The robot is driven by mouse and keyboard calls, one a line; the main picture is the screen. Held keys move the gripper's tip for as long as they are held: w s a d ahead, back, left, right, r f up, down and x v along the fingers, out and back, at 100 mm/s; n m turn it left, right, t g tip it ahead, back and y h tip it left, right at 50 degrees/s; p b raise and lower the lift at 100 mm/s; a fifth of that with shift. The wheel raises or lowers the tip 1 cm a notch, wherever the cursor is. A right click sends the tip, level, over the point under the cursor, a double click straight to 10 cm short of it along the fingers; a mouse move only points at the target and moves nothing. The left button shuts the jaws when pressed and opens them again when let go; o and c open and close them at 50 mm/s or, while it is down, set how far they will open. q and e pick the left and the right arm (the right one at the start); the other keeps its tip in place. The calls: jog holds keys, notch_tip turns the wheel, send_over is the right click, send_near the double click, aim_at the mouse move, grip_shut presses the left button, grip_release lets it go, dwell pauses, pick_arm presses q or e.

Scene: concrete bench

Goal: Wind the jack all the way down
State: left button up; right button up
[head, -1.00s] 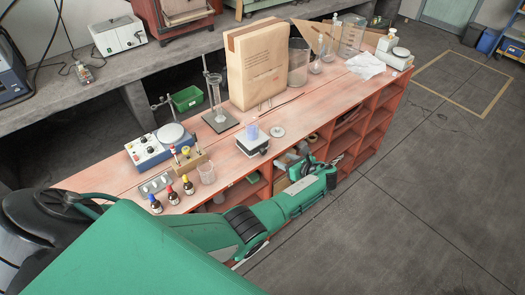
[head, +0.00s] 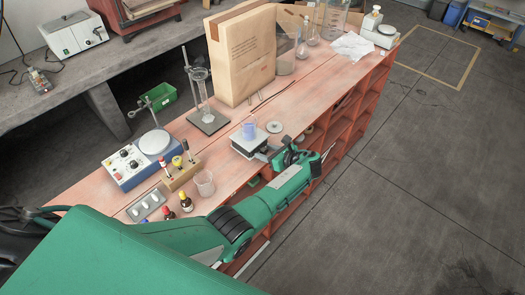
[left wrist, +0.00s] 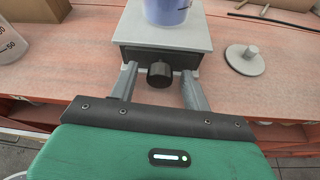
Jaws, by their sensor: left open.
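The jack (head: 250,143) stands on the bench, a small dark block with a pale grey top plate; it also shows in the left wrist view (left wrist: 165,37). A beaker with blue-violet liquid (head: 250,128) stands on its plate. The jack's black knob (left wrist: 160,74) faces my left wrist camera. My left gripper (left wrist: 159,82) is open, with one finger on each side of the knob and a gap at both sides. In the head view the left gripper (head: 270,153) is at the jack's front right side. My right gripper is not in view.
A round grey disc with a stub (left wrist: 245,59) lies right of the jack. A glass beaker (head: 205,183), a wooden rack (head: 181,174) and small bottles (head: 186,201) stand to the left. A large paper bag (head: 242,55) stands behind.

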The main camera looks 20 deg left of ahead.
pick_arm(q)
jog(key=shift+s+d+r, duration=0.1)
jog(key=shift+d+r, duration=0.05)
jog(key=shift+d, duration=0.15)
jog(key=shift+c, duration=0.7)
jog(key=c, duration=0.4)
jog(key=shift+a, duration=0.1)
jog(key=c, duration=0.5)
jog(key=shift+o, duration=0.2)
jog(key=shift+a+r+n+p, duration=0.1)
jog(key=shift+n+p, duration=0.25)
jog(key=shift+n, duration=0.15)
jog(key=shift+s+n+t, duration=0.15)
jog(key=shift+n+t, duration=0.55)
jog(key=shift+t, duration=0.1)
jog(key=shift+n+t+h, duration=0.3)
jog(key=shift+n, duration=0.2)
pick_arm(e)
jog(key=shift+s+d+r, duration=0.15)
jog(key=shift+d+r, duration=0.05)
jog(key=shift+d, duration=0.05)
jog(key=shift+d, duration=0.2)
